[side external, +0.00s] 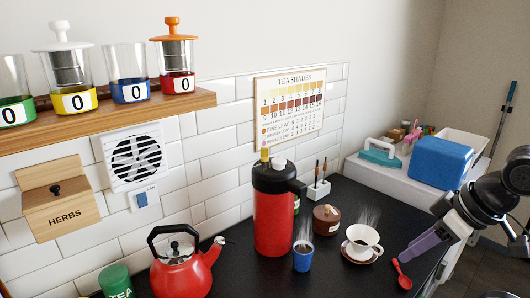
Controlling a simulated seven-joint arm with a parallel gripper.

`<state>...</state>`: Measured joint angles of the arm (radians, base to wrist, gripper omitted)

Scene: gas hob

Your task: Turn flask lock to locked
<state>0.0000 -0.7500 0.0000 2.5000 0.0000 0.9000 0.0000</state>
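The flask (273,225) is a tall red vacuum flask with a black top and a black handle on its right. It stands upright on the dark counter. A pale knob or button (279,164) shows on its top; I cannot tell the lock's setting from here. My gripper (404,257) is at the right, apart from the flask, angled down to the left over the counter's right end. I see one purple-grey finger side-on, so its opening is not clear. Nothing is visibly held in it.
A blue steaming mug (303,260) stands close in front of the flask. A red kettle (185,268) is at left.

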